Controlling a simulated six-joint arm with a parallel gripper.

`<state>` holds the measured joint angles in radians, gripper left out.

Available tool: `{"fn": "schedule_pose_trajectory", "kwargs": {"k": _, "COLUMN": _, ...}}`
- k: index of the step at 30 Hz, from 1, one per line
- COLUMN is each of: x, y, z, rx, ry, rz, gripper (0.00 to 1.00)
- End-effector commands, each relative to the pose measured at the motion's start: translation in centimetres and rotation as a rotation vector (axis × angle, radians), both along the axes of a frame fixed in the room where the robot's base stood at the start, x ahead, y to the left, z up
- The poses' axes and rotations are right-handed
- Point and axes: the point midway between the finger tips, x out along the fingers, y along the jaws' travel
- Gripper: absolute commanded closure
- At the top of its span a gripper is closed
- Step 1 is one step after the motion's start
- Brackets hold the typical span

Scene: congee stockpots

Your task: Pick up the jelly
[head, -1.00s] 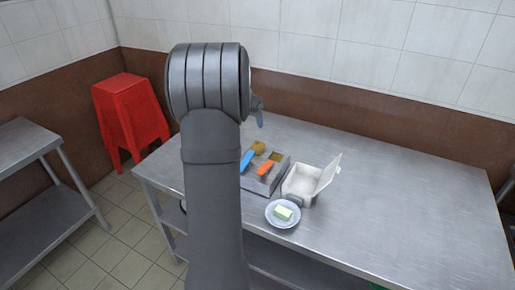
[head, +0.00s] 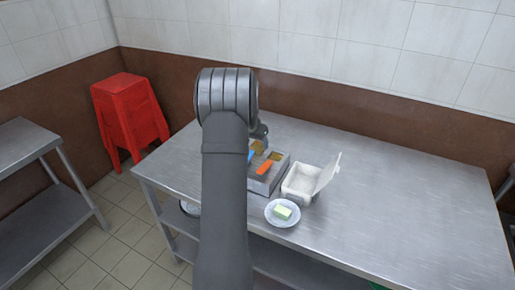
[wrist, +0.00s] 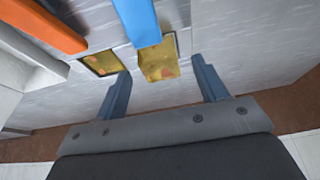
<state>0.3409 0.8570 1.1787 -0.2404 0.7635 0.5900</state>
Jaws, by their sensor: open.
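Two yellow-brown, jelly-like pieces with reddish specks show in the wrist view. One piece (wrist: 158,62) lies between my fingertips in the picture, and the other (wrist: 102,62) sits in a dark-rimmed opening to its left. In the head view they show at the far end of a grey metal tray (head: 262,186). My gripper (wrist: 160,67) is open and empty, its two blue fingers apart. I cannot tell its exact height above the piece. In the head view my gripper (head: 261,131) is partly hidden by my arm.
A blue handle (wrist: 138,20) lies close beside the middle piece, and an orange handle (wrist: 45,27) is further left. An open white box (head: 300,184) stands right of the tray. The steel table's right side (head: 410,200) is clear. A red stool stack (head: 128,115) stands left.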

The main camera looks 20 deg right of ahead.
Motion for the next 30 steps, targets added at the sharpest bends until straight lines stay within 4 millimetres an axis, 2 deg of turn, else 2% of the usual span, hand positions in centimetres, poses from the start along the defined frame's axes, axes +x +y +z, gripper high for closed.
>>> {"fn": "schedule_pose_trajectory", "kwargs": {"k": 4, "x": 0.5, "y": -0.6, "z": -1.9, "rx": 0.0, "ry": 0.0, "rz": 0.0, "gripper": 0.34}}
{"fn": "schedule_pose_trajectory", "kwargs": {"k": 11, "x": 0.6, "y": -0.6, "z": -2.1, "rx": -0.001, "ry": -0.001, "rz": 0.0, "gripper": 0.34}}
{"fn": "schedule_pose_trajectory", "kwargs": {"k": 14, "x": 0.6, "y": -0.6, "z": -2.1, "rx": -0.001, "ry": -0.001, "rz": 0.0, "gripper": 0.5}}
{"fn": "schedule_pose_trajectory", "kwargs": {"k": 19, "x": 0.6, "y": -0.6, "z": -2.1, "rx": -0.001, "ry": 0.0, "rz": 0.001, "gripper": 0.83}}
{"fn": "schedule_pose_trajectory", "kwargs": {"k": 30, "x": 0.7, "y": -0.6, "z": -1.6, "rx": -0.001, "ry": -0.002, "rz": 0.0, "gripper": 0.83}}
